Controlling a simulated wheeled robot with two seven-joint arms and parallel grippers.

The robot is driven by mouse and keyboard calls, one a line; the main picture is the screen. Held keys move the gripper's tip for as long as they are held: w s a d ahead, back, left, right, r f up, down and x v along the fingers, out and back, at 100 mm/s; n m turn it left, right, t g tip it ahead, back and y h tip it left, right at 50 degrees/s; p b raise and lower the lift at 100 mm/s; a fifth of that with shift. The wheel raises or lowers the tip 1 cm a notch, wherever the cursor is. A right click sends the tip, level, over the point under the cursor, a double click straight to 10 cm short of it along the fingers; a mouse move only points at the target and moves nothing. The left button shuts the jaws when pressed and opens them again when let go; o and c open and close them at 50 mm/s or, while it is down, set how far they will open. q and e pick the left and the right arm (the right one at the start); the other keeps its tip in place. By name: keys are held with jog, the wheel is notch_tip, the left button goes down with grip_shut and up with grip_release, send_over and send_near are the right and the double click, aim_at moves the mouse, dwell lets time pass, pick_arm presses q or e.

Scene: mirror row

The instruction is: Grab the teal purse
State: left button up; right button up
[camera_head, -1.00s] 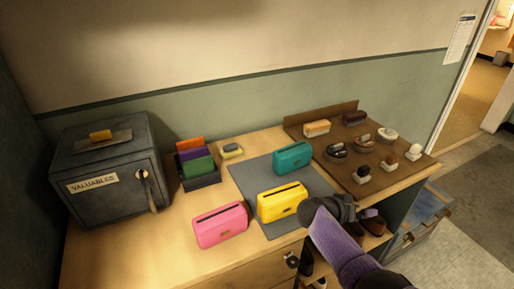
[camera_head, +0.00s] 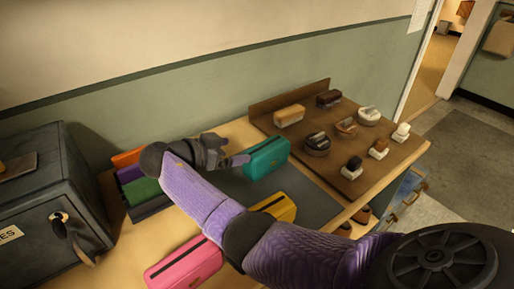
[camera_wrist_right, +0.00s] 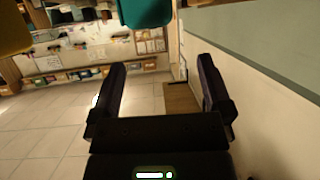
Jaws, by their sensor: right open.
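The teal purse (camera_head: 266,158) stands upright on the grey mat (camera_head: 312,205), near the wall side of the table. My right gripper (camera_head: 238,160) is at the purse's left end, with its fingers pointing toward it; I cannot tell whether they touch. In the right wrist view the open, empty fingers (camera_wrist_right: 162,75) show, with the teal purse (camera_wrist_right: 146,12) cut off at the top, beyond the fingertips. My left gripper is not in view.
A yellow purse (camera_head: 277,208) is partly hidden behind my right arm. A pink purse (camera_head: 185,266) lies nearer the front. A dark safe (camera_head: 45,185) and a rack of coloured items (camera_head: 143,190) stand left. A brown tray (camera_head: 345,165) with brushes and small items is right.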

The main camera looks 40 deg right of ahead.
aim_at(264, 147)
jog(key=x, duration=0.6)
jog(key=s+x, duration=0.1)
jog(key=x, duration=0.2)
jog(key=shift+d+b, duration=0.2)
jog(key=shift+b, duration=0.2)
jog(key=shift+r, duration=0.15)
jog(key=c, duration=1.3)
